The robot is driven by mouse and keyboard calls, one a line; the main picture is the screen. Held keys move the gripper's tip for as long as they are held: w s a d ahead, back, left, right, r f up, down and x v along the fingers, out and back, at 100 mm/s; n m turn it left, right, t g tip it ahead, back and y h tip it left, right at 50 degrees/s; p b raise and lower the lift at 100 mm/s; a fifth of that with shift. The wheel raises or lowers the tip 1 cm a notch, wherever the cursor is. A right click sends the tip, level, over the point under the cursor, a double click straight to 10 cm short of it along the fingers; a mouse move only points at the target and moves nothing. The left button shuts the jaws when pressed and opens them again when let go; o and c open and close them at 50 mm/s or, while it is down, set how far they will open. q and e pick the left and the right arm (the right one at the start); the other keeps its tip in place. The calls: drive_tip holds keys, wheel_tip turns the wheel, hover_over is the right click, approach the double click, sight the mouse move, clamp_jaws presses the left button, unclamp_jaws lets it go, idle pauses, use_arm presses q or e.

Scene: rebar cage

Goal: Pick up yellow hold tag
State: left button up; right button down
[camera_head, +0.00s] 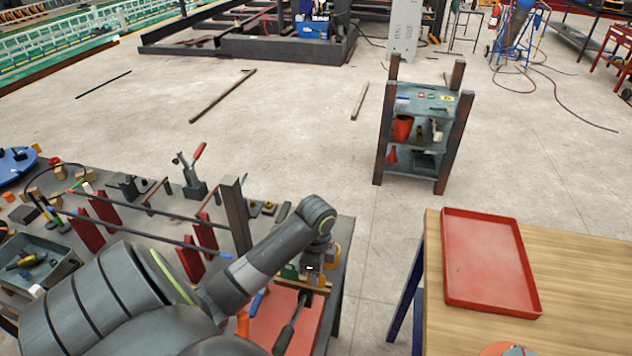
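I cannot clearly pick out the yellow hold tag. A small yellow patch (447,97) shows on the top shelf of the grey rack, too small to identify for sure. My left arm reaches in from the lower left over the workbench. My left gripper (312,272) points down at the bench's right end, above a red surface and beside small yellow and green items. Its fingertips are mostly hidden among these items, so I cannot see whether it is open or holding something. My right gripper is not in view.
The grey workbench (150,190) carries red upright plates, rods, clamps and a grey bin (37,262). A wooden table (575,270) with an empty red tray (488,262) stands at the right. A shelf rack (383,135) stands behind. Open concrete floor lies between.

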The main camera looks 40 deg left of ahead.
use_arm(q)
clamp_jaws()
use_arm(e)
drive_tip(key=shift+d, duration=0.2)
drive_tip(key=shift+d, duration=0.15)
use_arm(q)
drive_tip(key=shift+r, duration=0.15)
